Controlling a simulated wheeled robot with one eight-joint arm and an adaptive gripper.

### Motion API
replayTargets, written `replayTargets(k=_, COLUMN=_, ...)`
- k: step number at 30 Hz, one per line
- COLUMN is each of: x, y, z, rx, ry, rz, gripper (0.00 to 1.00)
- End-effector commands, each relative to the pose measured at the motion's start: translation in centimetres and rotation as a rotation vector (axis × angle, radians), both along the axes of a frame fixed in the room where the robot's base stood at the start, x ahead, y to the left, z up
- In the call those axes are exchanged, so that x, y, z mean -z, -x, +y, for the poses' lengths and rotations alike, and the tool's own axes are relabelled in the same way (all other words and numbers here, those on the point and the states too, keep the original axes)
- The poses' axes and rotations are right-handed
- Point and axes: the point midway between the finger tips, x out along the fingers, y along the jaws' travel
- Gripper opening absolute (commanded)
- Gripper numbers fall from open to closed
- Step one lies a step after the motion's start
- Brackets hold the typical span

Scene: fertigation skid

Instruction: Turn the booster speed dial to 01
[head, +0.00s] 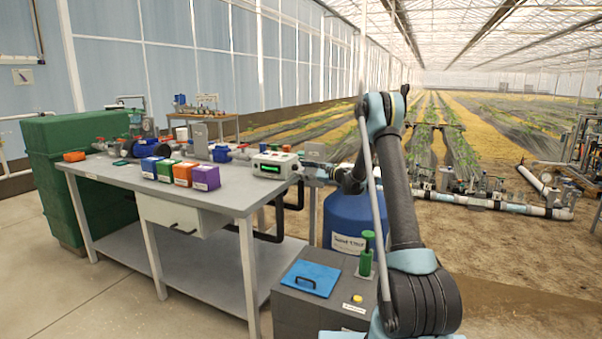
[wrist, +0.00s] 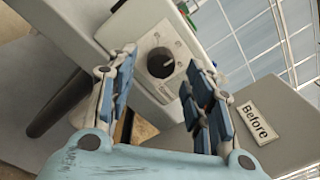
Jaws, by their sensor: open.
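The booster speed dial (wrist: 160,62) is a round black knob on a pale panel, with small marks around it too small to read. It sits on the end face of a light box in the wrist view. My gripper (wrist: 163,66) is open, with one finger on each side of the dial in the picture; I see no clear contact. In the head view the controller box (head: 275,164), with a lit green display, stands on the bench's right end. My arm reaches to its right end, where the dial is not discernible.
A "Before" label (wrist: 259,124) lies right of my fingers. On the bench (head: 215,196) stand blue, orange and purple boxes (head: 206,178). A dark pipe loop (head: 268,236) hangs below the controller end. A blue tank (head: 346,222) and a grey cabinet (head: 300,305) stand near my arm.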

Motion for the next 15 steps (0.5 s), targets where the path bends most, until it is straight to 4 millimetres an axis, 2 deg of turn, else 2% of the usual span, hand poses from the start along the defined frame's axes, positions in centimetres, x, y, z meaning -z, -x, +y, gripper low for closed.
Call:
replayTargets(k=6, x=0.00, y=-0.57, z=1.35, rx=0.000, ry=0.000, rz=0.000, gripper=0.47)
replayTargets(k=15, x=0.00, y=-0.63, z=1.48, rx=0.000, ry=0.000, rz=0.000, gripper=0.47)
